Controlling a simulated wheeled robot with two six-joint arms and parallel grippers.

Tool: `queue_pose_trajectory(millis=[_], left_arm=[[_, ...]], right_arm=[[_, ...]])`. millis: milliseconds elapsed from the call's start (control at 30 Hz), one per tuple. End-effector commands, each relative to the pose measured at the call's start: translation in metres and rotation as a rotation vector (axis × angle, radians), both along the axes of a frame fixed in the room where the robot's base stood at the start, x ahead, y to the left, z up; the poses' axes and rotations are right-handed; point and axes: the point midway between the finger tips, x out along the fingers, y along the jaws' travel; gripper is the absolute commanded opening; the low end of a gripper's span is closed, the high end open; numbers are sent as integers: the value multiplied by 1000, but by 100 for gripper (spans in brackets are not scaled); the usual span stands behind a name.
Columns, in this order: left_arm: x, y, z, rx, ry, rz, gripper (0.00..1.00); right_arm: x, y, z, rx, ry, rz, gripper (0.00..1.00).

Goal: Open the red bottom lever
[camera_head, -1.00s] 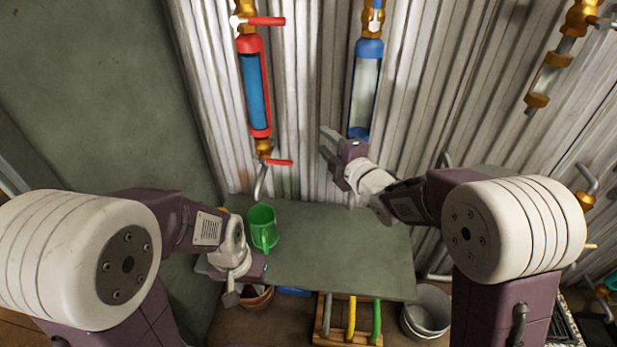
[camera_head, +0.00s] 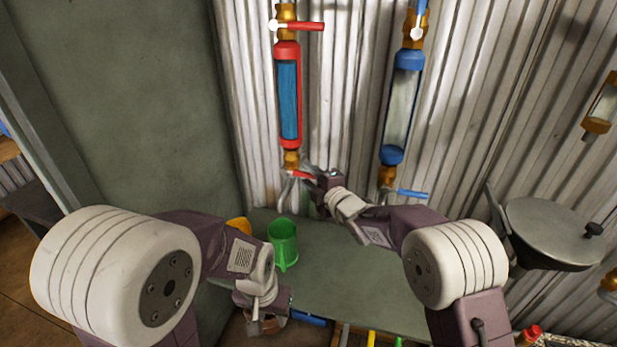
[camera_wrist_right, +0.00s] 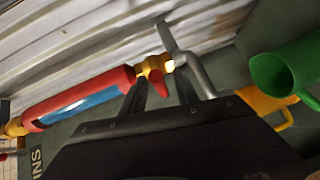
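The red bottom lever (camera_head: 299,174) sits on the brass valve (camera_head: 291,160) below the red-framed tube and points right. It also shows in the right wrist view (camera_wrist_right: 159,86). My right gripper (camera_head: 303,170) is at the lever and partly covers it. In the wrist view its two dark fingers (camera_wrist_right: 160,97) are apart, with the lever's end between them; I cannot tell whether they touch it. My left gripper (camera_head: 252,322) is low, at the bench's front left edge, away from the lever; its opening is unclear.
A green mug (camera_head: 284,243) and a yellow mug (camera_head: 240,225) stand on the green bench (camera_head: 350,275) below the valve. A red upper lever (camera_head: 309,26) is above. A blue-framed tube (camera_head: 401,105) with a blue bottom lever (camera_head: 409,193) is to the right.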

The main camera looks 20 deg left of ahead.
Motion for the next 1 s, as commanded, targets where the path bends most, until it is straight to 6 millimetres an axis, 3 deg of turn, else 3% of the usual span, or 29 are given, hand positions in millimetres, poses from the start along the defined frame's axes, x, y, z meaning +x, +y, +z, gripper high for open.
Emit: queue_pose_trajectory(millis=[300,333,467,1000], left_arm=[[0,0,0,0,0,0,36],[0,0,0,0,0,0,36],[0,0,0,0,0,0,36],[0,0,0,0,0,0,36]], right_arm=[[4,4,-1,1,1,0,37],[4,4,-1,1,1,0,34],[4,4,-1,0,0,0,0],[4,4,-1,0,0,-1,0]])
